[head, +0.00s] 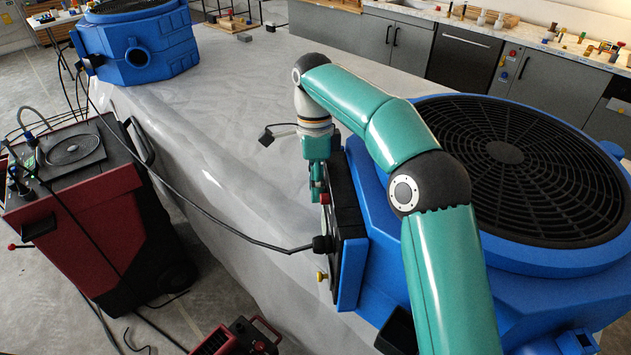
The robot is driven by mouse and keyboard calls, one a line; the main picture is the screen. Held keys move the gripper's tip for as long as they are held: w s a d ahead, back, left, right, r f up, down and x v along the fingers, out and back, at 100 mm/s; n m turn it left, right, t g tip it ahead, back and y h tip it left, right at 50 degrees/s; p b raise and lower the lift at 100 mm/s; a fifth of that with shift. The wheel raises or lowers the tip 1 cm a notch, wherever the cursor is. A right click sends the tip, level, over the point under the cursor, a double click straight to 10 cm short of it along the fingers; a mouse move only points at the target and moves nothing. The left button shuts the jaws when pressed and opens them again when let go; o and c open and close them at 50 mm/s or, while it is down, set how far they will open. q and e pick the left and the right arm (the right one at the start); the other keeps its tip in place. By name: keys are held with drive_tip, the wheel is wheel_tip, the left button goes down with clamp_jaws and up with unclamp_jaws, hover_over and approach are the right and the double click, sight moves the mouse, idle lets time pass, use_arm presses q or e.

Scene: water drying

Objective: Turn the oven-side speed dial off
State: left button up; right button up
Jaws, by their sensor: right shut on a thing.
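The large blue fan (385,285) with a round black grille stands at the right, on the side of the kitchen counter. Its black control panel (346,205) faces left. A small red knob (325,198), apparently the speed dial, sticks out from the panel. My right gripper (316,192) points down beside the panel and is shut on this red knob. The fingers partly cover it, so the dial's setting cannot be read. A yellow knob (322,276) sits lower on the panel. My left gripper is not in view.
A black cable (225,234) runs from the panel's plug to the left. A second blue fan (135,50) stands at the far left. A red and black machine (85,190) stands at the left. The pale grey surface (240,130) between the fans is mostly clear.

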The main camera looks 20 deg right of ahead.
drive_tip(key=shift+r, duration=0.1)
drive_tip(key=o, duration=0.9)
